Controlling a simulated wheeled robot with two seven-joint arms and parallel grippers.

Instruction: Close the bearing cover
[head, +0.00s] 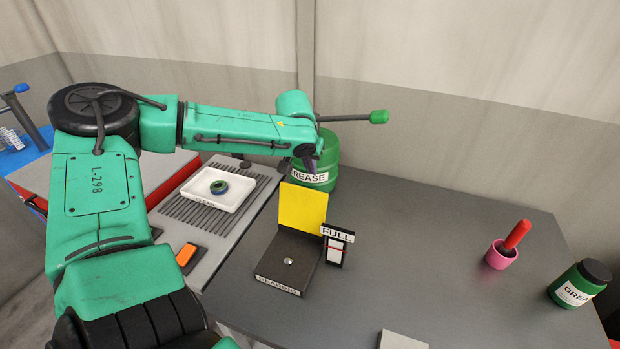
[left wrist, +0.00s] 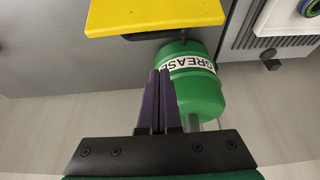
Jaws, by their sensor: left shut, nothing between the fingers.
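The bearing cover (head: 302,206) is a yellow plate standing upright, open, at the back of a dark box labelled BEARING (head: 283,268). A small round silver part shows in the box's top. In the left wrist view, the yellow cover (left wrist: 155,14) crosses the top of the picture. My left gripper (head: 310,165) is shut and empty, behind and above the cover's top edge, in front of the green grease drum (head: 328,155). Its dark purple fingers (left wrist: 160,88) lie together below the cover in the wrist view, apart from it. My right gripper is not in view.
A FULL gauge stand (head: 337,245) is just right of the box. A white tray (head: 240,199) with a green ring sits on a ribbed mat at left. The tabletop between is clear.

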